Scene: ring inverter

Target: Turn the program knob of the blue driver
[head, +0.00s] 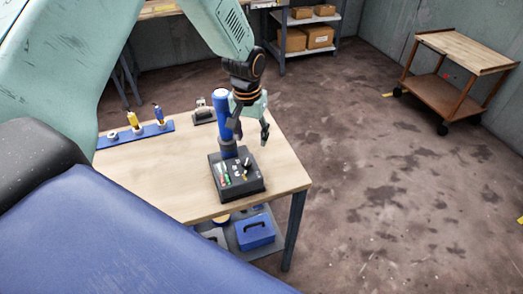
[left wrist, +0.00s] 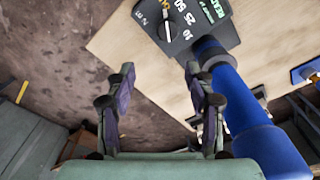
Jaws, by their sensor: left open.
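A blue cylinder (head: 221,112) with a dark collar stands at the back edge of a black control box (head: 238,180) on the workbench. In the left wrist view the box (left wrist: 225,38) has a dial marked 10, 25, 50, and a dark knob with a pale pointer (left wrist: 166,30). The blue cylinder (left wrist: 238,95) runs along the right of the gripper there. My left gripper (head: 251,132) is open and empty above the box's back side, close to the cylinder; its spread fingers also show in the left wrist view (left wrist: 161,76). My right gripper is out of view.
A blue strip (head: 112,138) holds a yellow-handled and a blue-handled tool on the bench's left. A small grey device (head: 203,115) stands behind the cylinder. A blue case (head: 254,233) is on the lower shelf. The floor right of the bench is clear up to a wooden cart (head: 467,50).

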